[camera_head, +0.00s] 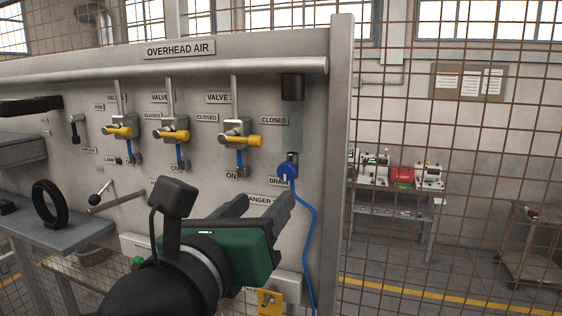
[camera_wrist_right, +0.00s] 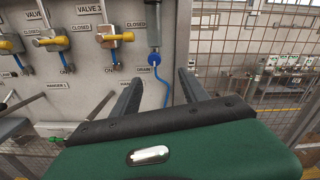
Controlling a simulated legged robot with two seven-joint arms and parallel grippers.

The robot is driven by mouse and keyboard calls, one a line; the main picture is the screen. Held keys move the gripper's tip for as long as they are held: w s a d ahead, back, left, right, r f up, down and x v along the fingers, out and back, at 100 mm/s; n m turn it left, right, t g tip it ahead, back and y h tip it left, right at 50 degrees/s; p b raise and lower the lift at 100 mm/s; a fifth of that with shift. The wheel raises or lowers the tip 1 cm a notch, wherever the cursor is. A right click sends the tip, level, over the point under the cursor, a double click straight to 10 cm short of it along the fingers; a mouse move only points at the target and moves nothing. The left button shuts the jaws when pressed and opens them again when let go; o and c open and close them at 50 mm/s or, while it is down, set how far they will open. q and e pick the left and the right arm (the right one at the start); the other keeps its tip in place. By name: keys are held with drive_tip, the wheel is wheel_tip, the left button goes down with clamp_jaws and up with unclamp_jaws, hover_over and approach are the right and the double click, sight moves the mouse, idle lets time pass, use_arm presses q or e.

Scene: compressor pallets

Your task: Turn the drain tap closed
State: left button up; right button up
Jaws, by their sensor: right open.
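The drain tap is a round blue knob (camera_head: 287,171) under a dark cylinder at the right end of the panel, beside the DRAIN label, with a blue hose hanging from it. It also shows in the wrist view as a blue knob (camera_wrist_right: 154,59). My right gripper (camera_head: 262,202) is open and empty, below and in front of the knob, its two fingers pointing toward the panel and apart from the knob. In the wrist view its fingers (camera_wrist_right: 158,90) stand either side of the hose line, below the knob. My left gripper is not in view.
Three yellow valve handles (camera_head: 240,140) lie sideways on the panel (camera_head: 210,60) left of the tap. A grey shelf with a black ring (camera_head: 50,204) stands at the left. The panel's right post (camera_head: 341,150) is close to the tap, with wire mesh beyond.

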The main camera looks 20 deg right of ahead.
drive_tip(key=p, duration=0.3)
approach(285, 173)
drive_tip(key=x, duration=0.4)
drive_tip(key=p+x, duration=0.1)
drive_tip(key=x, duration=0.1)
drive_tip(key=p+x, duration=0.1)
drive_tip(key=shift+w+a+r, duration=0.2)
drive_tip(key=shift+w, duration=0.35)
drive_tip(key=shift+w+d+p, duration=0.2)
drive_tip(key=shift+w+p, duration=0.1)
drive_tip(key=shift+w+d+f, duration=0.15)
drive_tip(key=shift+w+d, duration=0.05)
drive_tip(key=shift+d, duration=0.4)
drive_tip(key=shift+w+d+f, duration=0.1)
drive_tip(key=shift+d, duration=0.25)
drive_tip(key=c, duration=0.5)
drive_tip(key=shift+a, duration=0.25)
drive_tip(key=c, duration=0.5)
clamp_jaws()
drive_tip(key=shift+d, duration=0.1)
